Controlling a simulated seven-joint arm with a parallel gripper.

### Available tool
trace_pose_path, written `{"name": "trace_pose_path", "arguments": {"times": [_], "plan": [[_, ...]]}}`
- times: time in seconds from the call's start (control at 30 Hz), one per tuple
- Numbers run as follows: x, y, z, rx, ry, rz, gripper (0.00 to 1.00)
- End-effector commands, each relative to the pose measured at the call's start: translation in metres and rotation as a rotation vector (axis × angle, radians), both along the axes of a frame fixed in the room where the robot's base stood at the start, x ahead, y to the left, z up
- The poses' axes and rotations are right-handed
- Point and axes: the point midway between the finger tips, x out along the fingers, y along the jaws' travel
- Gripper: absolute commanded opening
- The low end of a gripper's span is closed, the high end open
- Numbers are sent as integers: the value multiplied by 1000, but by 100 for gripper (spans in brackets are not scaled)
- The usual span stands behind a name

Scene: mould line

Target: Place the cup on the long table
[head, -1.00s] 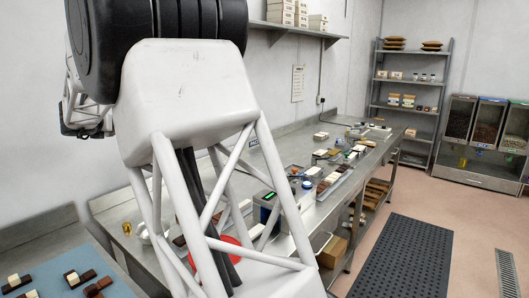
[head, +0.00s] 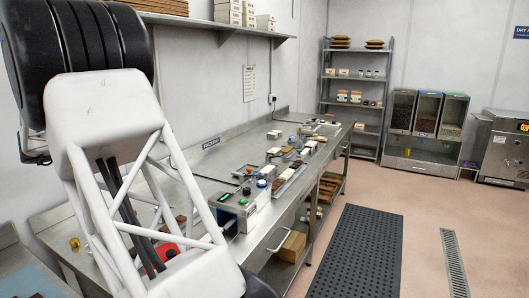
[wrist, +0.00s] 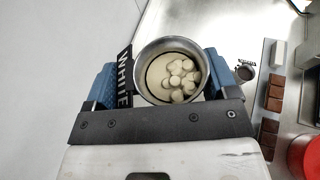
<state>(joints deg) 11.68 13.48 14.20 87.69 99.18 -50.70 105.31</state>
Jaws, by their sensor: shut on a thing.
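In the wrist view, a round metal cup (wrist: 145,52) holding several pale button-shaped pieces sits between the two blue fingers of my gripper (wrist: 162,78). The gripper is shut on it. A dark strip lettered "WHITE" (wrist: 125,72) is beside the cup's left side. The long table (wrist: 215,25) is a steel surface, visible to the right of and beyond the cup. It also shows in the head view (head: 222,165), running along the wall. The cup cannot be made out in the head view, where my arm covers the left. The gap between cup and table is unclear.
Brown and white bars (wrist: 275,95), a small dark-filled cup (wrist: 245,73) and a red round thing (wrist: 305,155) lie at the right. A device with a green display (head: 235,205) and several small items occupy the table. A dark floor mat (head: 355,250) lies right of the table.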

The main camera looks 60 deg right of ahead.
Motion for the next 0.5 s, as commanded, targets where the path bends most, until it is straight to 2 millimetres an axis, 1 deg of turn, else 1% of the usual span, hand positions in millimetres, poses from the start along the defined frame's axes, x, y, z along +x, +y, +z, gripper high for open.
{"name": "trace_pose_path", "arguments": {"times": [0.03, 0.13, 0.4, 0.5], "plan": [[0, 0, -12, 0, 3, 0, 55], [0, 0, -36, 0, 3, 1, 55], [0, 0, -130, 1, 4, 2, 55], [0, 0, -158, 1, 2, 2, 55]]}}
